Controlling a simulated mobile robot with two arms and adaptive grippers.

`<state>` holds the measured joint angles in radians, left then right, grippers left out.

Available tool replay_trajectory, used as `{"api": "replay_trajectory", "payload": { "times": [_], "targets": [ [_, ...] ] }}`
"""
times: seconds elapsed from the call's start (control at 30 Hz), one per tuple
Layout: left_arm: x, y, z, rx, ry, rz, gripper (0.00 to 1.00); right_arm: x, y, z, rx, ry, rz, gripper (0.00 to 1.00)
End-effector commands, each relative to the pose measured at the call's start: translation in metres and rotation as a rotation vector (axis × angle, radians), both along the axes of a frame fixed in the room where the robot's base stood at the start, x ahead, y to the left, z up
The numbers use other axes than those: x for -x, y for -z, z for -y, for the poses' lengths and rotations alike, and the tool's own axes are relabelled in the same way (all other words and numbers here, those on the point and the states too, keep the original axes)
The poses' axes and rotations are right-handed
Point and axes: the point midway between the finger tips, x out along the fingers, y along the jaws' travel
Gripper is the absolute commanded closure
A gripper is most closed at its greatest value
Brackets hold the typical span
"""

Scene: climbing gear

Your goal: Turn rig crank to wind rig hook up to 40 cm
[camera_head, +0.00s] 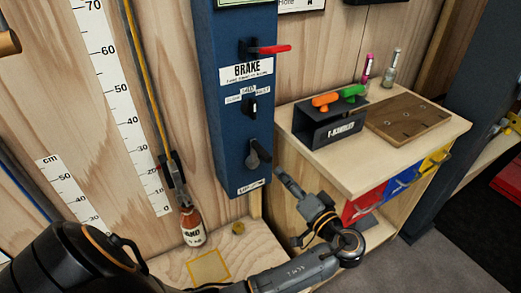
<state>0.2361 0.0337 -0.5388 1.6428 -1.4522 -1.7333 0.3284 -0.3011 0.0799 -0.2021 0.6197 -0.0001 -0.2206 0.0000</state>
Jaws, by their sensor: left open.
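The rig is a tall blue column (232,118) on the plywood wall. Its dark crank (258,153) sits low on the front, above a white label partly legible as "UP". The red brake lever (270,49) points right. A yellow rope (146,80) runs down to the dark rig hook (172,170), low beside the ruler (118,95); a brown bottle-shaped load (191,225) hangs under it or stands there. My left gripper (287,207) is open and empty, just below and right of the crank, apart from it. My right gripper is not in view.
A wooden bench (440,140) at right holds a dark stand (325,128) with orange and green T-handles, a brown board (408,121) and two small bottles. Red, blue and yellow bins hang below its edge. A yellow-outlined square (208,268) marks the low plywood shelf.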

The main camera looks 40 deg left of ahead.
Motion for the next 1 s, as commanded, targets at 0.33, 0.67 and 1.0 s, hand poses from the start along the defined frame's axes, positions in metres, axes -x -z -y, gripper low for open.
{"api": "replay_trajectory", "payload": {
  "times": [0.33,0.67,1.0],
  "targets": [
    [-0.021,-0.005,-0.051,-0.012,-0.004,0.006,0.55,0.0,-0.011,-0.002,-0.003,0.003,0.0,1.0],
    [-0.044,-0.003,-0.109,-0.009,-0.004,0.003,0.55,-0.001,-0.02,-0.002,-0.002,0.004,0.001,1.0],
    [-0.052,-0.002,-0.126,-0.005,-0.002,0.003,0.55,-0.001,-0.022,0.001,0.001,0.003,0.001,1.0]
  ]
}}
